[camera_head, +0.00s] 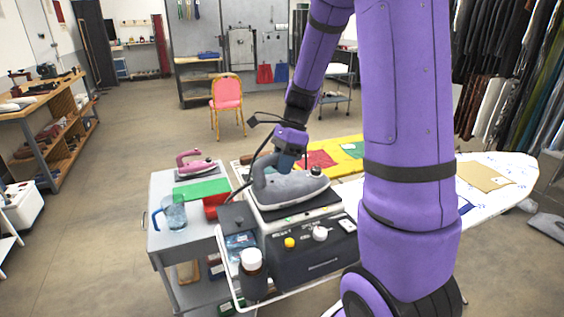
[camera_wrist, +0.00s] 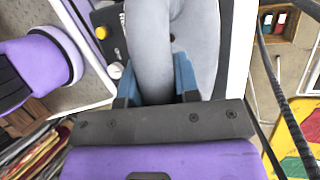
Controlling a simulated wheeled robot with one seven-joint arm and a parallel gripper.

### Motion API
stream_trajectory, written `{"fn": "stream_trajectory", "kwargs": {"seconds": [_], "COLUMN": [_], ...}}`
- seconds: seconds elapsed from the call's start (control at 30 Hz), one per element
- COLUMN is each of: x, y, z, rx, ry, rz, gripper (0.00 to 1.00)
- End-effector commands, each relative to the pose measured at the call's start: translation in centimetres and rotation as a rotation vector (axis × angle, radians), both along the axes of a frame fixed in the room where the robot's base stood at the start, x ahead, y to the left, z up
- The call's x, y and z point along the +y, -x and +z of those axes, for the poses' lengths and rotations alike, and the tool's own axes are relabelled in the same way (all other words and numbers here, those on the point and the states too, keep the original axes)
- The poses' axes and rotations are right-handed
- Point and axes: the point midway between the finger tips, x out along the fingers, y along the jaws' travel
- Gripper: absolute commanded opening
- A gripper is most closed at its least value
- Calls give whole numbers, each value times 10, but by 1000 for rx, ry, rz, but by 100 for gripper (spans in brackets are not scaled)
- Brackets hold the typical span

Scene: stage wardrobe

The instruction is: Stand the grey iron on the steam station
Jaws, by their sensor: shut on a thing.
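The grey iron (camera_head: 297,188) is over the top of the dark grey steam station (camera_head: 285,258), level, with its nose to the right. Its soleplate is at or very near the station's top plate; I cannot tell whether it touches. My gripper (camera_head: 283,160) is shut on the iron's handle from above. In the wrist view the blue fingers of my gripper (camera_wrist: 158,88) lie on both sides of the iron's grey handle (camera_wrist: 150,40). The station's front shows a yellow button and a white knob. The far side of the station is hidden.
A bottle with a white cap (camera_head: 252,270) stands at the station's left front. An ironing board (camera_head: 510,170) extends right behind my arm.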

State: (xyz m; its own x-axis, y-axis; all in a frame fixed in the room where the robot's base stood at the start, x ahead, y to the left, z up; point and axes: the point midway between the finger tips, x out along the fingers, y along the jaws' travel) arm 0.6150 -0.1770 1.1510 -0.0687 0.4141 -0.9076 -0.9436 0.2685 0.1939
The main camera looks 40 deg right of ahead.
Motion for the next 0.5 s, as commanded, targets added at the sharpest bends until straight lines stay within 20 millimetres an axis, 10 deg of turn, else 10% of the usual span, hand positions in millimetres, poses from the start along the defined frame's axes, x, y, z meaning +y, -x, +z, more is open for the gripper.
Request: {"fn": "stream_trajectory", "kwargs": {"seconds": [0.03,0.07,0.17,0.5], "x": [0,0,0,0], "y": [0,0,0,0], "z": [-1,-2,-2,1], "rx": [0,1,1,-1], "ry": [0,0,0,0], "rz": [0,0,0,0], "gripper": [0,32,55,55]}}
